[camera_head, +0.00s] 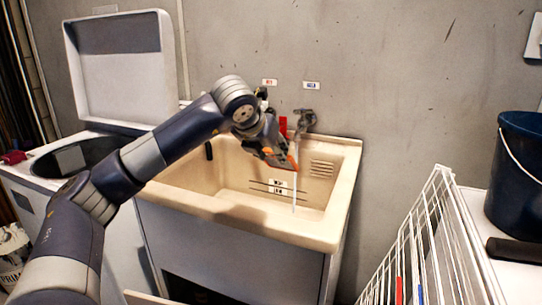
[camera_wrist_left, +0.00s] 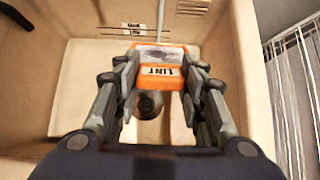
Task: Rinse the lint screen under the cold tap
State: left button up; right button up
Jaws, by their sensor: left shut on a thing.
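My left gripper (camera_head: 270,148) is over the beige utility sink (camera_head: 342,190), shut on the orange lint screen (camera_head: 281,161). In the left wrist view, the lint screen (camera_wrist_left: 158,68) sits between the fingertips of the left gripper (camera_wrist_left: 160,72), with a grey mesh part and a "LINT" label. The tap (camera_head: 303,122) is on the wall at the back of the sink. A thin stream of water (camera_head: 294,192) runs down into the basin beside the screen's right end. I cannot tell whether the water touches the screen. My right gripper is out of view.
A red-marked label (camera_head: 269,82) and a blue-marked label (camera_head: 311,85) are on the wall above the tap. A washer with its lid (camera_head: 120,85) raised stands left. A white wire rack (camera_head: 440,240) and a dark blue bucket (camera_head: 517,175) are right.

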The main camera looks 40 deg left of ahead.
aim_at(280, 165)
pick_arm(q)
jog(key=x, duration=0.1)
jog(key=b+x, duration=0.1)
jog(key=x, duration=0.3)
jog(key=shift+s+f, duration=0.3)
jog(key=x, duration=0.2)
jog(key=b+x, duration=0.1)
jog(key=x, duration=0.1)
jog(key=shift+s+d+f, duration=0.1)
jog(key=shift+s+f, duration=0.1)
jog(key=shift+f, duration=0.05)
jog(key=shift+w+f, duration=0.15)
jog(key=shift+w, duration=0.2)
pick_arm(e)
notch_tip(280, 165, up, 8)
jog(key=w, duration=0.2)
pick_arm(q)
jog(key=w+a+f+p, duration=0.2)
jog(key=w+p, duration=0.1)
jog(key=w, duration=0.6)
jog(key=shift+a, duration=0.2)
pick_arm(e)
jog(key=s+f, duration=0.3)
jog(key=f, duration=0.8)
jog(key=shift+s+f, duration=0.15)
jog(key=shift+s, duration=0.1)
pick_arm(q)
jog(key=shift+w, duration=0.15)
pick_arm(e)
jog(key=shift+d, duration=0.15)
